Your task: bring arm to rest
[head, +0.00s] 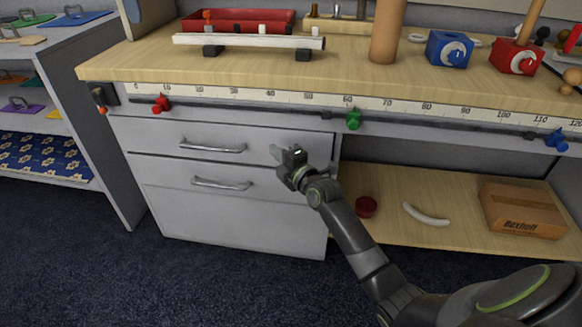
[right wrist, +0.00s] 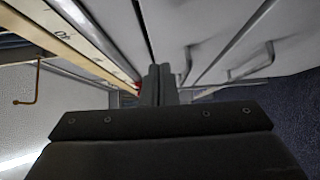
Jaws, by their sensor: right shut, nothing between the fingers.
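My right arm comes in from the lower right in the head view. Its gripper (head: 276,151) is in front of the grey drawer unit, just right of the upper drawer handle (head: 213,147). In the right wrist view the two fingers (right wrist: 158,84) are together with nothing between them. Whether the fingertips touch the drawer front cannot be told. My left gripper is not in view.
The wooden bench (head: 130,68) has a ruler strip and a rail with red (head: 161,103), green (head: 354,119) and blue (head: 557,140) clamps on its front. A lower shelf at right holds a cardboard box (head: 522,210), a white curved piece (head: 426,215) and a red round thing (head: 366,207).

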